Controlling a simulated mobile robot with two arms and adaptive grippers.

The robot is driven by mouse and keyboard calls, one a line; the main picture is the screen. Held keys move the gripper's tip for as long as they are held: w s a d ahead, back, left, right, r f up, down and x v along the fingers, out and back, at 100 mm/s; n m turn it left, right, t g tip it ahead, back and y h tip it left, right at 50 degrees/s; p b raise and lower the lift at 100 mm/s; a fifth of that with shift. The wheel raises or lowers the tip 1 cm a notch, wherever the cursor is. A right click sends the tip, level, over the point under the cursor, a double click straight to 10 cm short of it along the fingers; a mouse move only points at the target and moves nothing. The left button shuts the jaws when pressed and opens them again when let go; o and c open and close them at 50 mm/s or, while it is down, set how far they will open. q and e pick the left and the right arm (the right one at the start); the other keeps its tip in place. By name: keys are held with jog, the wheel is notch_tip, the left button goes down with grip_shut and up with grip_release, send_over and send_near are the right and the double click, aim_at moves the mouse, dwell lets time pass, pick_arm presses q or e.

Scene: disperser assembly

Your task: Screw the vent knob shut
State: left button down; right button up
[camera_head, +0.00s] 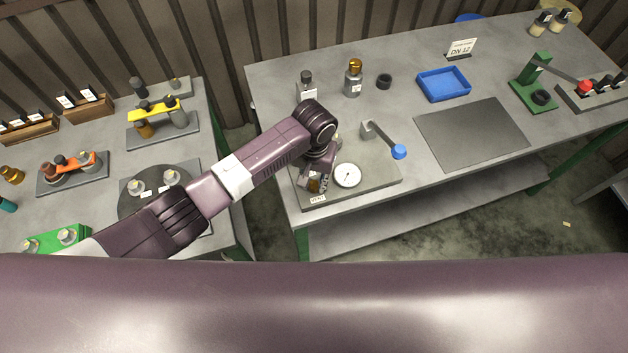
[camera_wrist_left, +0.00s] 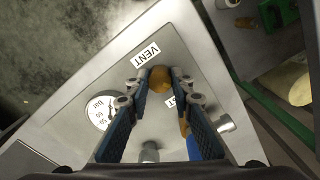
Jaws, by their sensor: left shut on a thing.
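The vent knob (camera_wrist_left: 160,80) is a round brass-coloured knob beside the VENT label (camera_wrist_left: 147,54) in the left wrist view. My left gripper (camera_wrist_left: 159,84) has its blue-padded fingers on either side of the knob and is shut on it. In the head view, my left gripper (camera_head: 317,183) points down at the panel plate (camera_head: 378,178), near the front label (camera_head: 317,199). The knob is mostly hidden there by the fingers. How far it is screwed in cannot be told. My right gripper is not in view.
A round dial gauge (camera_head: 347,175) sits right beside the gripper. A lever with a blue end (camera_head: 399,151) stands behind it. Bottles (camera_head: 353,78), a black ring (camera_head: 384,81) and a blue tray (camera_head: 443,84) are further back. The dark mat (camera_head: 470,134) is clear.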

aim_at(315, 185)
pick_arm(q)
jog(key=m, duration=1.2)
jog(key=shift+m, duration=0.4)
jog(key=shift+d+r, duration=0.1)
jog(key=c, duration=1.7)
grip_release()
notch_tip(315, 185, up, 12)
jog(key=shift+f, duration=0.1)
